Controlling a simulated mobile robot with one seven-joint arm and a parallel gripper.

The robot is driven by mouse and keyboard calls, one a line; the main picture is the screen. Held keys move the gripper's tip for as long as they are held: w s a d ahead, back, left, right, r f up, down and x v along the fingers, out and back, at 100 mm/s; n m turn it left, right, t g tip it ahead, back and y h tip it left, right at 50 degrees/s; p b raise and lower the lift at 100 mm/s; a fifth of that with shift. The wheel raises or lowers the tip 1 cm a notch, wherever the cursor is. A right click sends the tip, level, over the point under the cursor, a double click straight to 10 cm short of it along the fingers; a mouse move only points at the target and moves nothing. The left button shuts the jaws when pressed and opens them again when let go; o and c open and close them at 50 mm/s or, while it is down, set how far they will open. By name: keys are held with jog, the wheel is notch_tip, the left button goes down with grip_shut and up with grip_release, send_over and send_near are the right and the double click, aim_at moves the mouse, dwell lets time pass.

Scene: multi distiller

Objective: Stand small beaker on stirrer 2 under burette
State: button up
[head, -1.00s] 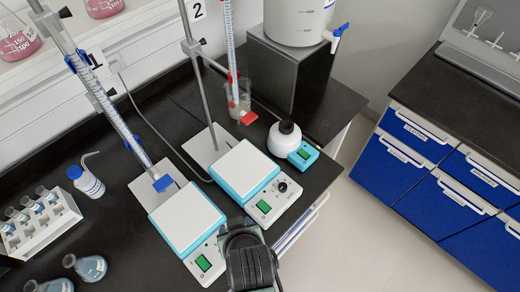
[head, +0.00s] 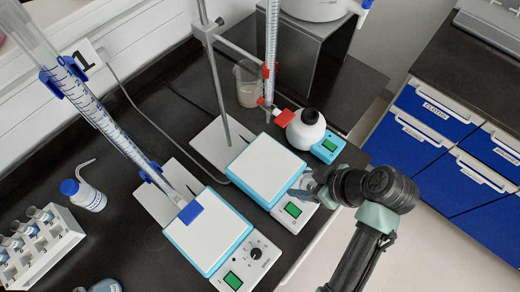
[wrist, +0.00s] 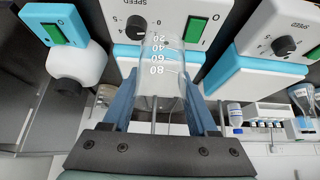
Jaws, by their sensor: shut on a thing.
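The small beaker (wrist: 163,88), clear glass with white marks, is between the blue fingers of my gripper (wrist: 161,76) in the wrist view. It looks empty. In the head view my gripper (head: 316,188) is at the front right corner of stirrer 2, by its control panel, and the beaker is hard to make out. The burette with red fittings (head: 271,55) hangs on a stand behind stirrer 2.
Stirrer 1 (head: 208,232) stands left, with a blue-fitted burette (head: 105,120) slanting over it. Another beaker (head: 248,90) with cloudy liquid stands behind, near the red burette tap.

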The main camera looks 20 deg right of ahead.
jog(key=w+a, duration=0.1)
jog(key=w, duration=0.1)
jog(key=w+a+p, duration=0.1)
jog(key=w+a, duration=0.1)
jog(key=w, duration=0.1)
jog(key=w+a+p, duration=0.1)
jog(key=w+a, duration=0.1)
jog(key=w, duration=0.1)
jog(key=shift+w+a+r+p, duration=0.15)
jog(key=shift+w+a+p, duration=0.2)
jog(key=shift+w+a, duration=0.6)
jog(key=shift+w+f, duration=0.4)
jog(key=shift+f, duration=0.5)
jog(key=shift+f, duration=0.1)
jog(key=o, duration=1.4)
jog(key=shift+c, duration=0.2)
